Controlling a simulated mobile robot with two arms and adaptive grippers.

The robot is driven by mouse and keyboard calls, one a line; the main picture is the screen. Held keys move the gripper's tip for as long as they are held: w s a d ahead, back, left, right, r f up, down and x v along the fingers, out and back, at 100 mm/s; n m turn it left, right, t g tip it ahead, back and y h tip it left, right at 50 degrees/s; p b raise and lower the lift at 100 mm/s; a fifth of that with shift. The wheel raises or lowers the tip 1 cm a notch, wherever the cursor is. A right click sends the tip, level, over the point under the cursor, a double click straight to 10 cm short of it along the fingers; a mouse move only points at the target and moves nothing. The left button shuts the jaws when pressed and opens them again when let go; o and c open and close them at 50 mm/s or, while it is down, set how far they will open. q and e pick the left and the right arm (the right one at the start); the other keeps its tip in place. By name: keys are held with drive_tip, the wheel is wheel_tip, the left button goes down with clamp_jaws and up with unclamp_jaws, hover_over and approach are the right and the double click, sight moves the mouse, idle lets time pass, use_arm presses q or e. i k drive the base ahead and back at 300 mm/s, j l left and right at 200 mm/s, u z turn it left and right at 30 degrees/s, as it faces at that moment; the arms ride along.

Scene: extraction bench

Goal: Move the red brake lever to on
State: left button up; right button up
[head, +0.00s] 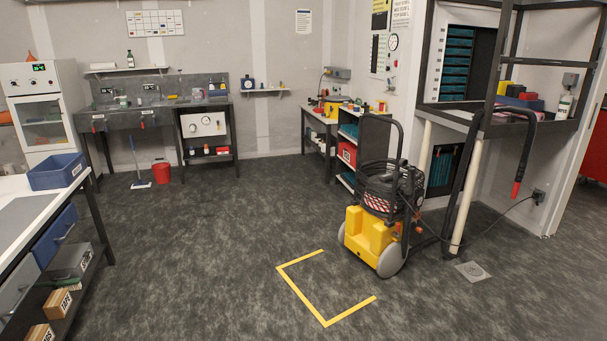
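A yellow wheeled machine (370,232) with grey wheels, a black coiled hose and a tall black handle stands right of centre. A small red part (418,228) shows low on its right side; I cannot tell whether this is the brake lever or how it is set. A separate red tip (516,189) is on the end of a black curved bar or hose to the right of the machine; I cannot tell what it belongs to. Neither of my grippers is in view.
Yellow corner tape (325,322) marks the floor in front of the machine. A dark cable (495,221) runs to a wall socket (538,196). A shelf frame (500,130) stands close behind. A workbench (35,205) is at left. The middle floor is clear.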

sight(396, 235)
drive_tip(key=i+z, duration=0.2)
drive_tip(key=i, duration=0.4)
drive_tip(key=i+j+z, duration=0.2)
drive_tip(key=i, duration=0.35)
drive_tip(key=i+j+z, duration=0.2)
drive_tip(key=i, duration=0.4)
drive_tip(key=l, duration=0.1)
